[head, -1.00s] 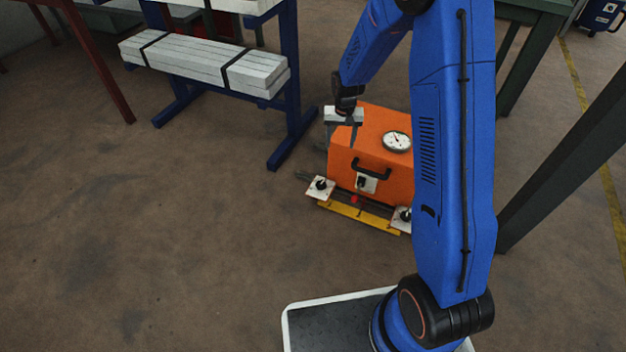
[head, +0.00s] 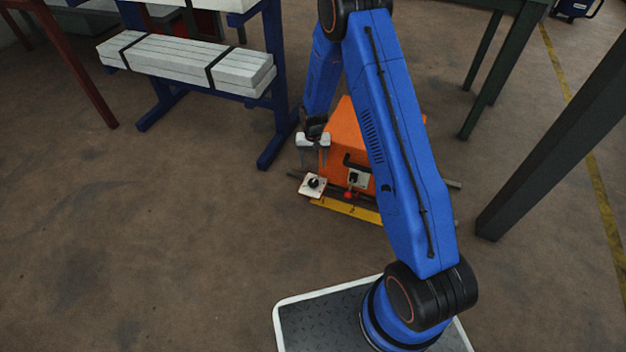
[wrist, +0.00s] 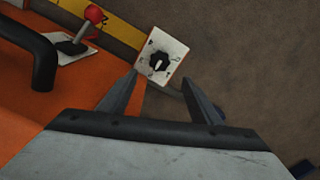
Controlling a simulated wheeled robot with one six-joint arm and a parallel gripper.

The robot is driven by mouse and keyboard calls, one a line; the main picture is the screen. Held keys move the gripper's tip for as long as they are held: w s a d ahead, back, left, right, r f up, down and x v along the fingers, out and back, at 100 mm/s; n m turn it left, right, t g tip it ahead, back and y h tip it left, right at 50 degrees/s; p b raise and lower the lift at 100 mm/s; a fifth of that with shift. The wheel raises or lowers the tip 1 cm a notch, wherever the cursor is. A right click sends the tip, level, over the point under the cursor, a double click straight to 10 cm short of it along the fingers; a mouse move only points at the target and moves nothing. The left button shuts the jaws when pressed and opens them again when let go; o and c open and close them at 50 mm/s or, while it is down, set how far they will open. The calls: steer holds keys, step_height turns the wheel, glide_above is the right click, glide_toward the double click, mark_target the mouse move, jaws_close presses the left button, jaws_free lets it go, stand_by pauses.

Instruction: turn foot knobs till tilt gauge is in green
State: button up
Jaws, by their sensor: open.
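An orange machine (head: 345,122) stands on the floor; it also fills the left of the wrist view (wrist: 70,95). A white plate with a black foot knob (head: 314,183) sits at its front left corner. In the wrist view the same knob (wrist: 160,61) shows just beyond the fingertips, between their lines. My gripper (head: 312,158) is open and empty, just above this knob and apart from it. The other front knob and the round tilt gauge are hidden behind my arm in the head view, so the gauge reading cannot be seen.
A black handle (wrist: 44,62) and a red-topped lever (wrist: 94,14) are on the machine near my gripper. A yellow strip (head: 345,208) runs along its front. A blue rack (head: 280,100) with white bars stands at the left. The floor at front left is clear.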

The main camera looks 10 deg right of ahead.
mark_target(313, 182)
step_height(313, 182, down, 12)
steer(key=shift+r, duration=0.15)
stand_by(0.3)
steer(key=c, duration=1)
steer(key=shift+c, duration=0.2)
steer(key=shift+m, duration=0.4)
steer(key=m, duration=1.1)
